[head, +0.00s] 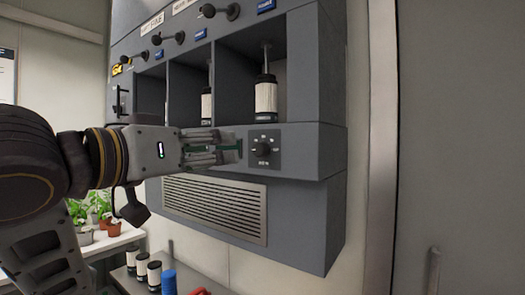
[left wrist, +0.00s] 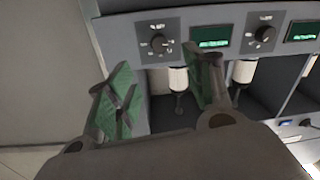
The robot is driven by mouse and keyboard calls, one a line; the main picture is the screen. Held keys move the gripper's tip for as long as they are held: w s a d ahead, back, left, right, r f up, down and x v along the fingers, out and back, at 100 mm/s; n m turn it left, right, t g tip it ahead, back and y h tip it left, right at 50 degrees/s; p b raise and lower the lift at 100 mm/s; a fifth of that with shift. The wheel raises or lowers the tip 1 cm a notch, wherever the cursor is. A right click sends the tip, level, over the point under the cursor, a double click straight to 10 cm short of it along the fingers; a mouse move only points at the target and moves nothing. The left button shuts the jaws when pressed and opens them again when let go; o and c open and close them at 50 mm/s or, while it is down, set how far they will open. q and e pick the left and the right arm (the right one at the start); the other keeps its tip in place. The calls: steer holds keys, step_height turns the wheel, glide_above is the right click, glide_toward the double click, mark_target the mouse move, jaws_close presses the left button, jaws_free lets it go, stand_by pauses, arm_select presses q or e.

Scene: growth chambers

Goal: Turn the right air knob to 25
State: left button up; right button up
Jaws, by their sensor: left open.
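The right air knob (head: 263,150) is a dark round knob on a black square dial plate, on the front of the grey chamber unit. It also shows in the left wrist view (left wrist: 157,43), where the picture is upside down. My left gripper (head: 238,147) comes in from the left, with its green-padded fingertips just left of the dial plate. Its jaws are open and empty in the left wrist view (left wrist: 163,72), with the knob beyond the gap between the fingers, apart from them. The dial numbers are too small to read. My right gripper is not in view.
A second knob (left wrist: 265,33) and a green-lit display (left wrist: 210,38) share the panel. A white-labelled bottle (head: 266,98) stands in the bay above the right knob. A vent grille (head: 215,205) lies below. Potted plants (head: 98,208) and bottles (head: 154,275) stand lower left.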

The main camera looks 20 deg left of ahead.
mark_target(258, 148)
arm_select(q)
steer(key=shift+s, duration=0.2)
steer(key=shift+x, duration=7)
steer(key=shift+a, duration=0.1)
steer(key=c, duration=1)
